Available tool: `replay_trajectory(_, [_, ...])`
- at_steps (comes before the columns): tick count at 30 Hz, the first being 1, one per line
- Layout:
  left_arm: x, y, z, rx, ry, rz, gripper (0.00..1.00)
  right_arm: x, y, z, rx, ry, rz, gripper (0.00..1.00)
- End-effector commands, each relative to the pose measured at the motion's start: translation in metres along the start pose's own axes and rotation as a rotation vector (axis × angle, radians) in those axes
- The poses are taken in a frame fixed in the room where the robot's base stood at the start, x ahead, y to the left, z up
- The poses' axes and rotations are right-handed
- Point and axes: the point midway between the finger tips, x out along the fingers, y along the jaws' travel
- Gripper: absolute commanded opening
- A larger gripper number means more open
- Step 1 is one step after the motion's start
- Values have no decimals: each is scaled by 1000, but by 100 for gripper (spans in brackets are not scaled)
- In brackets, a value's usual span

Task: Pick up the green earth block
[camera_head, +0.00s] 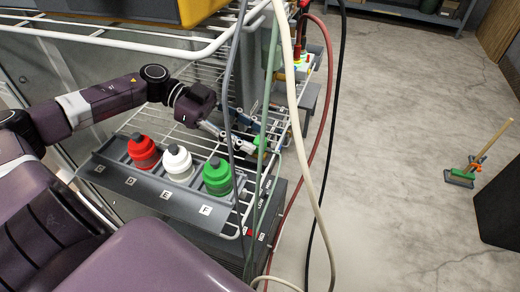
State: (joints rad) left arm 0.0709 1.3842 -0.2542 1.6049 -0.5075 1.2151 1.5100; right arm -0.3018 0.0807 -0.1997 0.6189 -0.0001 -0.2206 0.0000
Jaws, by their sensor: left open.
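A small green block (262,142), which looks like the green earth block, sits at the right end of the wire shelf. It is partly hidden by hanging hoses. My left gripper (253,138) reaches in from the left over the shelf. Its two fingers are apart and point at the block, with the tips right beside it. I cannot tell whether they touch it or straddle it. My right gripper is not in view.
A grey tray (133,188) with lettered slots holds red (143,151), white (178,162) and green (217,176) bottles below my left arm. Hoses, including a cream one (304,165), hang in front of the shelf's right end. Open concrete floor (400,140) lies to the right.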

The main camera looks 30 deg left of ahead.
Motion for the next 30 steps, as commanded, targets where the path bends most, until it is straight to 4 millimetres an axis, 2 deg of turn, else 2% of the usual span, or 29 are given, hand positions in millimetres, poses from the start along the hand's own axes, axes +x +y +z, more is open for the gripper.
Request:
replay_trajectory(3, [20,2,4,2,3,3,42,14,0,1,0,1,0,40])
replay_trajectory(6, [28,2,2,1,2,1,42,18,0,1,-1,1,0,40])
replay_trajectory(14, [31,2,0,-1,0,1,42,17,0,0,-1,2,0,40])
replay_trajectory(25, [30,2,0,-2,0,1,4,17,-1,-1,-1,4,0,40])
replay_trajectory(30, [30,2,0,-1,1,1,1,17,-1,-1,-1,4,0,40])
